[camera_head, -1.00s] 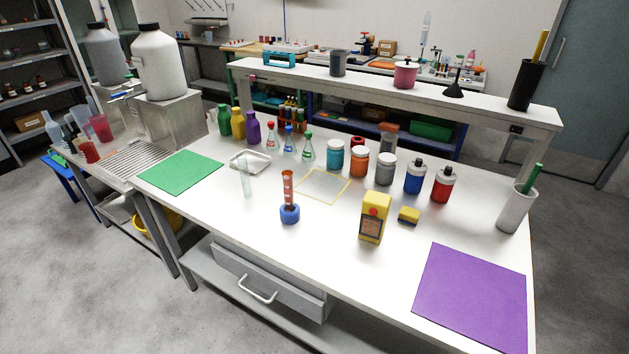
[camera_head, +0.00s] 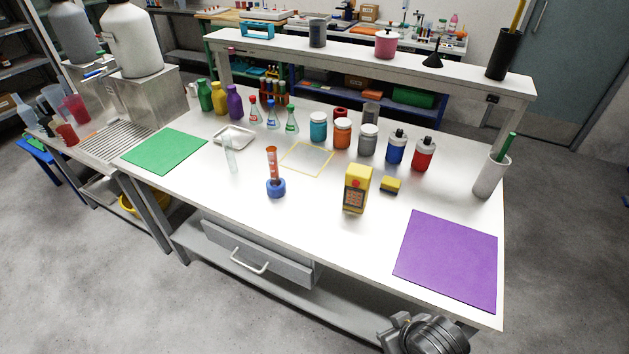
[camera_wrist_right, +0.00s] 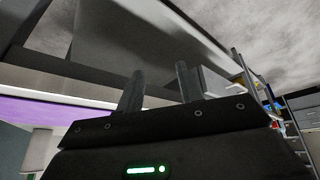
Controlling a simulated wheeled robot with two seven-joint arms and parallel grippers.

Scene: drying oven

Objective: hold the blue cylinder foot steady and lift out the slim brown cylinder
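The slim brown cylinder (camera_head: 271,161) stands upright in the blue cylinder foot (camera_head: 276,187) on the white table, left of the middle in the head view. Nothing touches either of them. My right gripper (camera_wrist_right: 158,86) shows in the right wrist view with its two fingers apart and nothing between them. It is below or beside the table's edge, far from the cylinder. A grey part of my arm shows at the bottom right of the head view. My left gripper is not in view.
A clear tube (camera_head: 231,155) stands left of the cylinder, near a small tray (camera_head: 236,147). Several jars and bottles stand behind. The table front around the foot is clear. A drawer (camera_head: 258,252) hangs below.

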